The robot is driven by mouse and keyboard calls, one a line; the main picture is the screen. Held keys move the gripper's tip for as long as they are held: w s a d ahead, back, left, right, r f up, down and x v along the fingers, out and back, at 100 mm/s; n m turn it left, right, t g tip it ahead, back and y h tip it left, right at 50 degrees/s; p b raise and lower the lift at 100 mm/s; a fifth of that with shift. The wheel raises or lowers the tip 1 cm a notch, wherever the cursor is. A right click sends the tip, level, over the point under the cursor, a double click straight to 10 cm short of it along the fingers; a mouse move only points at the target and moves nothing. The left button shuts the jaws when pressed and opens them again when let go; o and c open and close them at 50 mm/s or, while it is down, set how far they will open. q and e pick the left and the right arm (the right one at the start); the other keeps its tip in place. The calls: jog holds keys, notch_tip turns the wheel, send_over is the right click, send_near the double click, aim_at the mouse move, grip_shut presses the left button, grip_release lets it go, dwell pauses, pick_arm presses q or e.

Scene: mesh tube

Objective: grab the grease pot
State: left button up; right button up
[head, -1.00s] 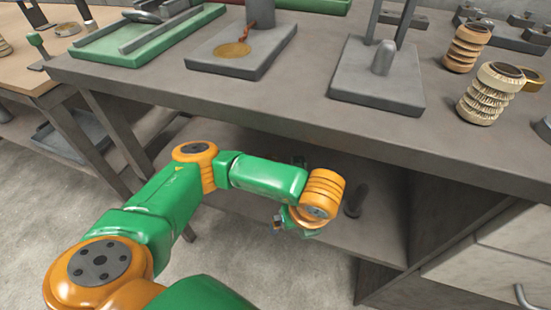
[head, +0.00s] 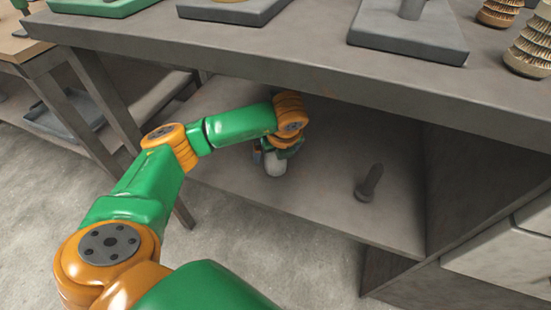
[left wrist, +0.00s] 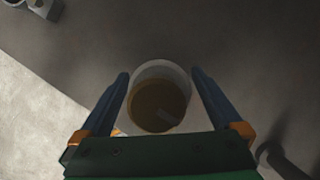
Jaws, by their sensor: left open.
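The grease pot (left wrist: 160,97) is a round, pale-rimmed pot with brownish contents, seen from above in the left wrist view. In the head view its whitish side (head: 275,166) shows on the lower shelf under the bench, partly hidden by my left gripper (head: 270,155). In the left wrist view my left gripper (left wrist: 160,74) is open, with one dark blue finger on each side of the pot. Whether the fingers touch it I cannot tell. My right gripper is in neither view.
A dark upright peg (head: 370,183) stands on the shelf (head: 320,185) to the right. The bench top (head: 300,55) overhangs my left forearm and hand. A side panel (head: 450,200) closes the shelf on the right. A grey object (left wrist: 38,7) shows at the wrist view's top left.

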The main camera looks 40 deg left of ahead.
pick_arm(q)
grip_shut()
dwell(0.3)
